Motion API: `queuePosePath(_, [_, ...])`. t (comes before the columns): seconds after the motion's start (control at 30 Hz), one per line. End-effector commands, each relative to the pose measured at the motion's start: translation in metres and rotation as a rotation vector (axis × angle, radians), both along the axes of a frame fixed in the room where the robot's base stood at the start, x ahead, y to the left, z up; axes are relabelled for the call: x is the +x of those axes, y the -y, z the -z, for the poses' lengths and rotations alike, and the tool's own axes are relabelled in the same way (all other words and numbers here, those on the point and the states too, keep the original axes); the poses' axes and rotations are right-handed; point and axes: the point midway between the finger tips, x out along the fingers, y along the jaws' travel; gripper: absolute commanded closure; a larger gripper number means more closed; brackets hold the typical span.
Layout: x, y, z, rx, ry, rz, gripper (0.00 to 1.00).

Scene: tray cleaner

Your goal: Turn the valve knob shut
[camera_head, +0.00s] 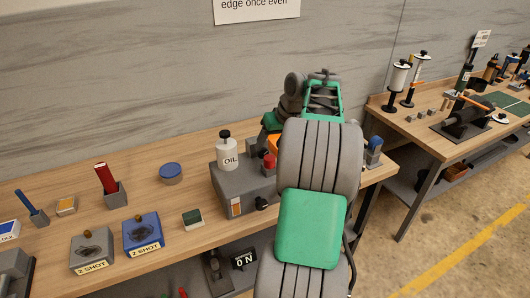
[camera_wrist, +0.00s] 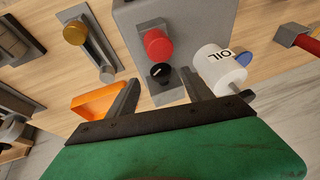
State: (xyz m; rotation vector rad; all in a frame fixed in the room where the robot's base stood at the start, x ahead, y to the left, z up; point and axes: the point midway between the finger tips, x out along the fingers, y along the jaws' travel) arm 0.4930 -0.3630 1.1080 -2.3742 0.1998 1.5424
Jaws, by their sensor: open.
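A black round knob with a white mark (camera_wrist: 160,71) sits on a small grey mount beside a grey machine (camera_wrist: 140,14) in the wrist view. A red round knob (camera_wrist: 158,44) stands just above it in that picture. I cannot tell for sure which is the valve knob; the black marked one looks most like it. My gripper (camera_wrist: 162,82) is open and empty, its two grey fingers apart to either side of the black knob's mount. Contact cannot be judged. In the head view the machine (camera_head: 228,186) and red knob (camera_head: 269,162) are partly hidden by my arm.
A white OIL bottle (camera_wrist: 219,69) stands close beside my right finger. An orange bin (camera_wrist: 97,101) lies by the left finger. The wooden bench (camera_head: 150,190) also holds a blue-lidded tin (camera_head: 171,173) and two "2 SHOT" blocks; bare wood lies between them.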

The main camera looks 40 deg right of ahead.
Motion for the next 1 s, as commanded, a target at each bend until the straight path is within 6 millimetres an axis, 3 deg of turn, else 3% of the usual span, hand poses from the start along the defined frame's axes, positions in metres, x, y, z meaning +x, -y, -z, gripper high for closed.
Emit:
queuePosePath(0.23, [0.019,-0.004,0.04,0.003,-0.002,-0.001,0.41])
queuePosePath(0.57, [0.022,-0.004,0.047,0.0,-0.001,-0.001,0.41])
queuePosePath(1.0, [0.022,-0.004,0.047,-0.001,-0.001,0.0,0.77])
